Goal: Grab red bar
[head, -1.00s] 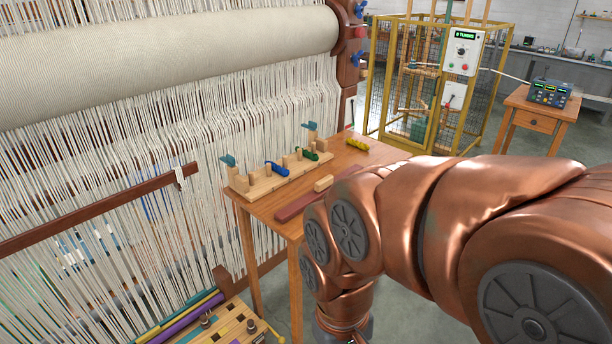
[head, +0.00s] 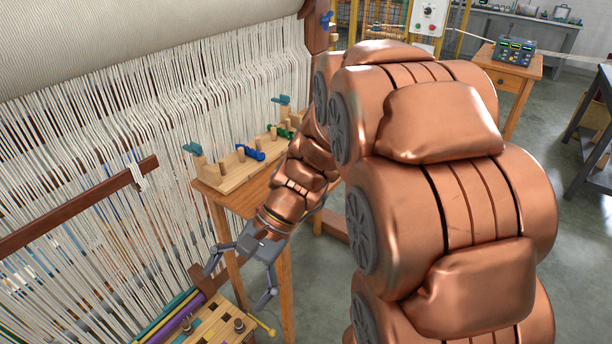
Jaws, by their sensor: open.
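The dark red bar that lay on the wooden bench (head: 213,198) does not show now; my copper arm covers that part of the bench. My gripper (head: 241,279) is open and empty, with its two grey fingers spread and pointing down. It hangs in front of the bench's near end, below the height of its top. In the picture it is just above a slotted wooden block at the bottom.
A wooden peg rack (head: 238,172) with blue and green skeins stands on the bench. The loom's threads (head: 100,130) fill the left. The slotted block (head: 222,322) lies beside purple and teal rods.

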